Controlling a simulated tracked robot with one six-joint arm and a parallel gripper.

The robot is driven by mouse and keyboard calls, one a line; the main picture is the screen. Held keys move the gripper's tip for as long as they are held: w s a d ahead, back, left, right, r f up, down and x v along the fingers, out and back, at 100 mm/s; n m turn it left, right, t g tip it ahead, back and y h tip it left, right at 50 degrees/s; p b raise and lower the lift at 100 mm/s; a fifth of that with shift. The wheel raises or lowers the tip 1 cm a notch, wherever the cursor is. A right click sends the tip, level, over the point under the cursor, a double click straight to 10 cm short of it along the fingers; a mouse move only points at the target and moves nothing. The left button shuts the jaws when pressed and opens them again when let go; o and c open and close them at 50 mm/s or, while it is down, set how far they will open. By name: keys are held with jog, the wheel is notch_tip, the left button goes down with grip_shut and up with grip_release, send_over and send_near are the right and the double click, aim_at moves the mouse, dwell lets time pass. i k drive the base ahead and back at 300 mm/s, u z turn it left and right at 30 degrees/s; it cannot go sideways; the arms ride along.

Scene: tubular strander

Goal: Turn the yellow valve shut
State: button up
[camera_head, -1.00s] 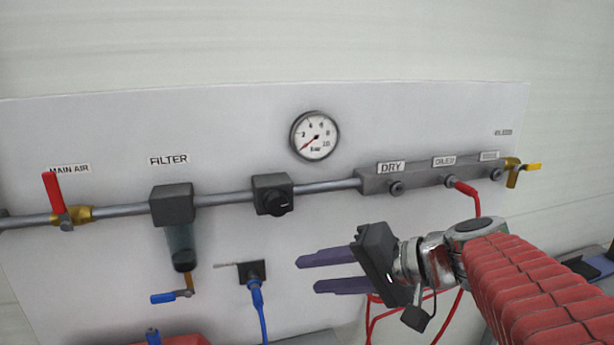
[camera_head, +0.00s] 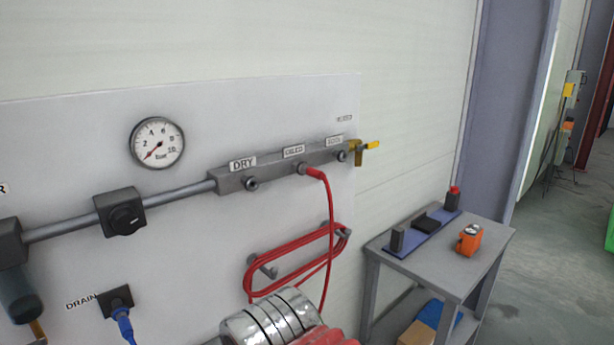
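The yellow valve (camera_head: 366,150) sits at the right end of the grey manifold (camera_head: 280,165), at the panel's right edge. Only a silver joint and a red sleeve of my arm show at the bottom middle. My gripper is out of the picture, so its state and distance from the valve cannot be seen.
A red hose (camera_head: 328,215) plugs into the manifold's middle port and hangs coiled below on hooks. A grey cart (camera_head: 385,258) with an orange device (camera_head: 470,238) stands to the right. A pressure gauge (camera_head: 157,143) is at the upper left.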

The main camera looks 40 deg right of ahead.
aim_at(359, 148)
jog(key=z, duration=0.5)
jog(key=k, duration=0.7)
jog(key=z, duration=0.4)
jog(key=i, duration=0.5)
jog(key=z, duration=0.05)
